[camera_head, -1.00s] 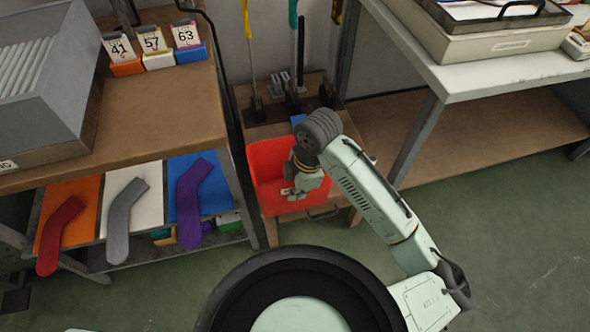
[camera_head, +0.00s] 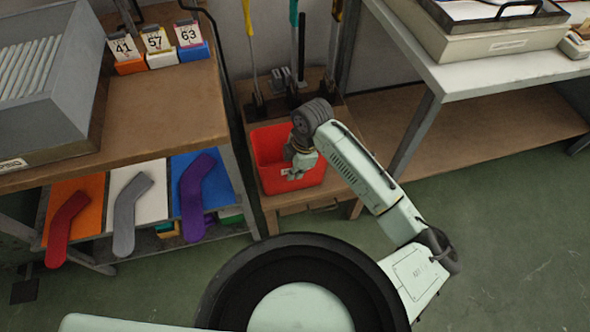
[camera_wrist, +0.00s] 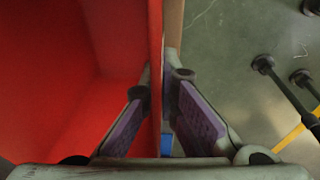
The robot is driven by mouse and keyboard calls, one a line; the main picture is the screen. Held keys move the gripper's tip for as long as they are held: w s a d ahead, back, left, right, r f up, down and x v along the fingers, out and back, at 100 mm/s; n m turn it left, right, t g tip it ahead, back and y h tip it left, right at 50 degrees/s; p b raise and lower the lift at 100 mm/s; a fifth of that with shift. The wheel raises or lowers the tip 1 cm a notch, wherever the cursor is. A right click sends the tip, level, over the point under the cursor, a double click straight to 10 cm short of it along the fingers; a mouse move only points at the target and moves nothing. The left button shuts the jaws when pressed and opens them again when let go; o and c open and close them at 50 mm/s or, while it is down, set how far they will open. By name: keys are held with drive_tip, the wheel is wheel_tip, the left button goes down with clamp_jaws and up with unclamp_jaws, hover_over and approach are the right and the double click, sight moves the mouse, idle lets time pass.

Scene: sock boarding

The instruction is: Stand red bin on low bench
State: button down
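The red bin (camera_head: 271,152) is in the head view, between the left workstation and the right table. It sits upright on the low wooden bench (camera_head: 299,201), as far as I can tell, near its front edge. My gripper (camera_head: 301,172) points down at the bin's right side. In the wrist view my gripper (camera_wrist: 158,85) straddles the bin wall, one purple-padded finger inside and one outside. The fingertips look closed on the wall (camera_wrist: 156,40). The bin's underside is hidden.
Long-handled tools (camera_head: 254,50) stand behind the bin. The left workstation's leg (camera_head: 240,190) is close to the bin's left side. The right table's leg (camera_head: 415,135) stands to the right. Socks (camera_head: 127,215) lie on coloured boards at left. Green floor is clear at lower right.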

drive_tip(key=shift+f, duration=0.2)
drive_tip(key=c, duration=1.8)
unclamp_jaws()
wheel_tip(320, 180, up, 12)
drive_tip(key=d+b, duration=0.1)
drive_tip(key=d, duration=0.1)
drive_tip(key=shift+r, duration=0.15)
